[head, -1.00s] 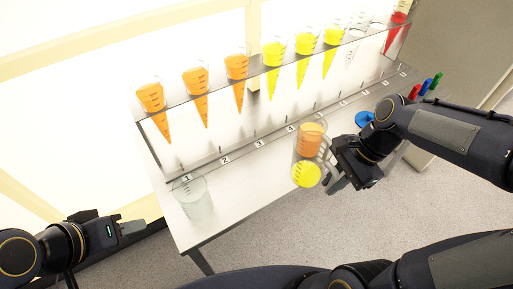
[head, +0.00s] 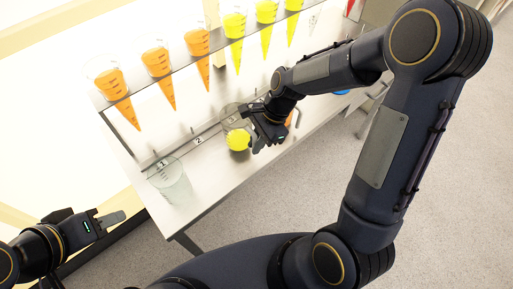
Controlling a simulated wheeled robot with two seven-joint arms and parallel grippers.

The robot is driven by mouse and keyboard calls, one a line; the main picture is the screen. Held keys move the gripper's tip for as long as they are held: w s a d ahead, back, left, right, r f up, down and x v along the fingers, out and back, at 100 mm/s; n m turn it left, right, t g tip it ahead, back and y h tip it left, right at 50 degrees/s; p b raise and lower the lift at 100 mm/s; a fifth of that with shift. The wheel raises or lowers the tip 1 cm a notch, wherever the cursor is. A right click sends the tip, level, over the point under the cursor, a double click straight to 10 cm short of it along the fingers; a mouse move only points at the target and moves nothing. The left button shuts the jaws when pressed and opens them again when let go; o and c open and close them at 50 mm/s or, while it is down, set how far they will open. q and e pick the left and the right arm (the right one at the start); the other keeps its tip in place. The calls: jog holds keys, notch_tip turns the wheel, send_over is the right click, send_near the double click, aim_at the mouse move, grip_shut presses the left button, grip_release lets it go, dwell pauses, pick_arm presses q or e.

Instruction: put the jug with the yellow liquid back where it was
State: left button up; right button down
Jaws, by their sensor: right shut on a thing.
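The clear jug with yellow liquid (head: 238,140) is at the middle of the bench, just right of the number 2 label. My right gripper (head: 256,122) is shut on it from its right side. I cannot tell whether the jug's base touches the bench. A sliver of orange (head: 290,118), likely the orange jug, shows behind my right gripper and is mostly hidden. My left gripper (head: 112,219) is off the bench's left front corner, away from the jugs; its jaw gap is not clear.
An empty clear jug (head: 168,180) stands at the left by label 1 (head: 162,163). Label 2 (head: 198,141) is on the bench. Above is a rack with orange cones (head: 158,62) and yellow cones (head: 235,25). The bench front (head: 205,185) is bare. My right arm hides the bench's right part.

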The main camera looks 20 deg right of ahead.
jog(key=shift+f, duration=1.5)
jog(key=shift+f, duration=0.1)
jog(key=c, duration=1.4)
grip_release()
jog(key=shift+c, duration=0.2)
